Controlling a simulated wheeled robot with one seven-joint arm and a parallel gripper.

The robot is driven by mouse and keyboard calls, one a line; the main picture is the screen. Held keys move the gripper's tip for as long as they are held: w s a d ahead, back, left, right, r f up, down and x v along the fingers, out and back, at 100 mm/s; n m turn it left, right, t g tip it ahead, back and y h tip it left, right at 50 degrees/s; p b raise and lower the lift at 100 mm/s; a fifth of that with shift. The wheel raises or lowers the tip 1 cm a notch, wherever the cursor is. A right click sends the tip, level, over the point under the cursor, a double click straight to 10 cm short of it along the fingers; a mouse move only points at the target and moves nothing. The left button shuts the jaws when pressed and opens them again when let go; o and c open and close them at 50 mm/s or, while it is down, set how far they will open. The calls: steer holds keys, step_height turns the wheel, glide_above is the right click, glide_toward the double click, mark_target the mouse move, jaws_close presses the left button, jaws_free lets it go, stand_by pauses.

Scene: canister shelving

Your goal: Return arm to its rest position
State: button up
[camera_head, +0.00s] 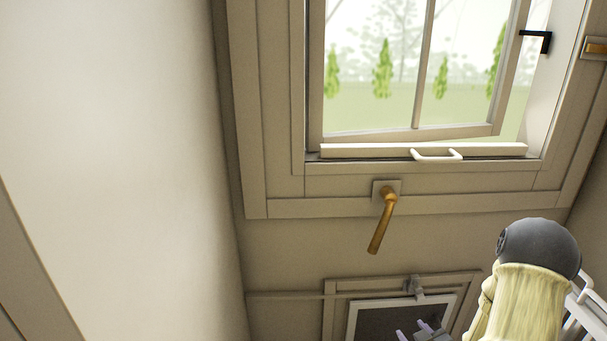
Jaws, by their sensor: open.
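My arm shows at the bottom right as a pale yellow link with a dark grey rounded cap. My gripper (414,331) is partly in view at the bottom edge, its two pale fingertips apart and nothing seen between them. It is in front of a small framed panel (352,318) low on the wall. The rest of the gripper and the arm's lower part are cut off by the frame. No canister shows.
A window (415,133) with a white pull handle (436,155) is above. A gold lever handle (381,220) hangs below it. A plain wall (110,130) fills the left. White bars (583,318) stand behind my arm.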

steer(key=s+a+r+m+g+h, duration=0.1)
steer(key=s+a+r+m+g, duration=0.4)
steer(key=s+a+r+g, duration=0.75)
step_height(320, 180, up, 29)
steer(key=s+t+p, duration=0.1)
steer(key=t+p, duration=0.1)
steer(key=p, duration=2.8)
steer(key=shift+d+p, duration=0.2)
steer(key=shift+p, duration=0.2)
steer(key=shift+s, duration=0.1)
steer(key=shift+d, duration=0.1)
